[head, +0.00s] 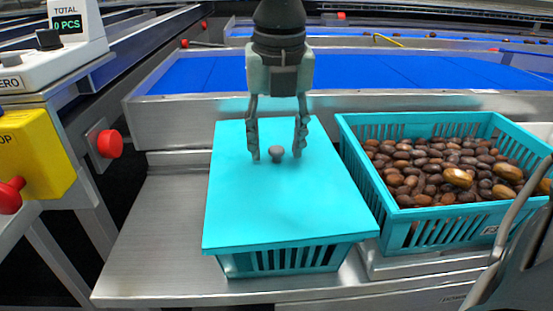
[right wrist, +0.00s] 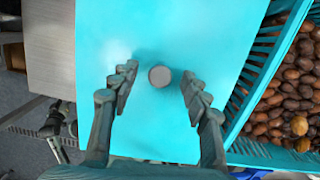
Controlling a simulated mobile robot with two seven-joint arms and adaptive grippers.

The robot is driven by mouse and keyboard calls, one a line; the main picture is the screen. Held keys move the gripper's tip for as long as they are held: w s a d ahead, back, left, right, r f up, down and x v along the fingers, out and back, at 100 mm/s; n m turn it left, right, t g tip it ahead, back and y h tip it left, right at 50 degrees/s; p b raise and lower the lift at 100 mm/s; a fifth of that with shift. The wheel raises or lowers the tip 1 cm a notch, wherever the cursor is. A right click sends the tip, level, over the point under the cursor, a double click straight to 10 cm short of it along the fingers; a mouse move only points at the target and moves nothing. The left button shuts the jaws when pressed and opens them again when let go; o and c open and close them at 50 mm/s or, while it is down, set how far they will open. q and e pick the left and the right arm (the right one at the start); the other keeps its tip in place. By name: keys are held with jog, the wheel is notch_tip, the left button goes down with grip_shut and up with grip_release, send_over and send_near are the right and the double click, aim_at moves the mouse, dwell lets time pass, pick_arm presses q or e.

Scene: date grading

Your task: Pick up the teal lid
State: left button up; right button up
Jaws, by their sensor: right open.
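The teal lid (head: 270,205) lies flat on a teal slotted crate (head: 285,261) on the metal shelf. A small round grey-brown knob (head: 276,152) stands on the lid. My right gripper (head: 277,157) is open over the lid, with a finger on each side of the knob and a gap to both. In the right wrist view the knob (right wrist: 160,76) shows between and slightly beyond the open fingertips (right wrist: 160,91), and the lid (right wrist: 165,30) fills the middle. Whether the fingertips touch the lid is hard to tell. What is inside the covered crate is hidden. My left gripper is not in view.
An open teal crate (head: 428,222) full of brown dates stands close on the right. A metal-edged blue conveyor (head: 420,72) runs behind. A yellow box (head: 36,150) with red buttons and a counter display (head: 67,22) are at left. Bare metal shelf (head: 150,235) lies left of the lid.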

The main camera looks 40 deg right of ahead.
grip_shut()
dwell(0.3)
